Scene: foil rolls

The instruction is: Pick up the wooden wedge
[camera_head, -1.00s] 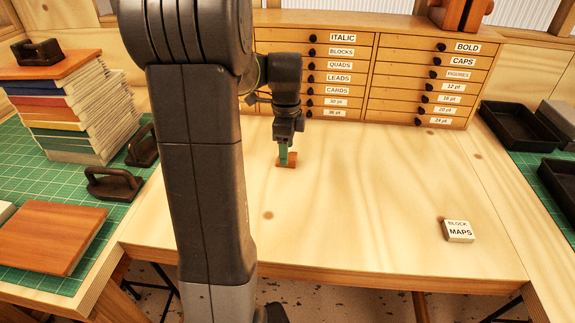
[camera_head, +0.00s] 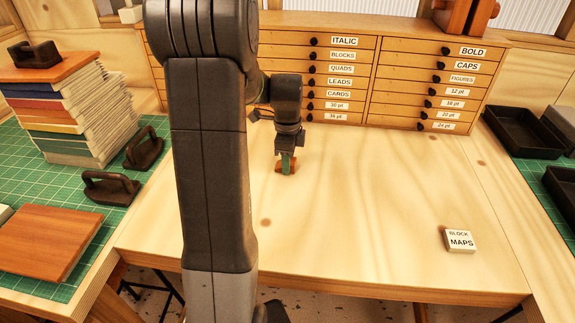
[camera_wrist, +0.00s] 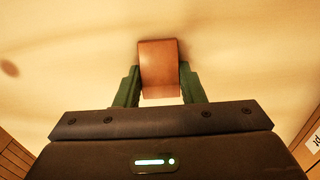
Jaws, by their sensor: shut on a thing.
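The wooden wedge (camera_wrist: 158,70) is a small reddish-brown block. In the wrist view it sits between the two green fingers of my gripper (camera_wrist: 158,90), which are shut on its sides. In the head view the wedge (camera_head: 279,168) shows at the fingertips of my gripper (camera_head: 287,166), over the pale wooden bench in front of the drawer cabinet. It is partly hidden by the fingers there. I cannot tell whether it touches the bench or is just above it.
A drawer cabinet (camera_head: 420,84) stands behind the gripper. A white block labelled MAPS (camera_head: 459,241) lies at the right of the bench (camera_head: 350,220). A stack of boards (camera_head: 75,120) and dark handled blocks (camera_head: 110,188) are on the left. The bench middle is clear.

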